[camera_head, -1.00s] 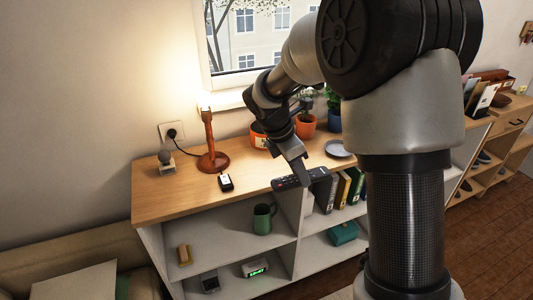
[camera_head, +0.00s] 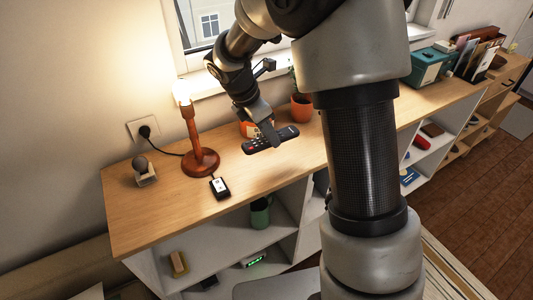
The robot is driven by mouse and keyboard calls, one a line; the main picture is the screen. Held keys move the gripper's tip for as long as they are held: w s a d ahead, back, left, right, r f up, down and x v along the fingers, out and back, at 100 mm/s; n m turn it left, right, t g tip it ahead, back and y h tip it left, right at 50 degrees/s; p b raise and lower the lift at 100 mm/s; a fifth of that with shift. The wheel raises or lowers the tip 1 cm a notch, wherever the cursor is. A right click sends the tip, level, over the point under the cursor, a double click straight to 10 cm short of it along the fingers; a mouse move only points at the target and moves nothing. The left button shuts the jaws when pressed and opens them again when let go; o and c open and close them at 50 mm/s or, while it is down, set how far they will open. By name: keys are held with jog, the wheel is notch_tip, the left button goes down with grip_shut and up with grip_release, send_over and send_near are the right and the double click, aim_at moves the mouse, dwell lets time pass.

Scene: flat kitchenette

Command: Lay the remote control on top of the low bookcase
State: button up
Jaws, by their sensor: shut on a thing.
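The black remote control (camera_head: 258,145), with a red button and small keys, is held level above the wooden top of the low bookcase (camera_head: 165,218). My gripper (camera_head: 269,136) is shut on the remote near its middle and comes down from above and behind. A shadow lies on the wood below and in front of the remote, so it appears to be clear of the surface. The far fingertip is hidden.
On the top stand a lit red-brown lamp (camera_head: 200,150), a small black device (camera_head: 220,188), a small figure on a block (camera_head: 144,172), and orange pots (camera_head: 302,107) behind the remote. A green mug (camera_head: 261,213) is on the shelf below. The front middle of the top is clear.

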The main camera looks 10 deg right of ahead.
notch_tip(320, 180, down, 8)
jog(key=shift+r+b, duration=0.2)
jog(key=shift+b, duration=0.35)
jog(key=shift+f, duration=0.15)
jog(key=o, duration=1.1)
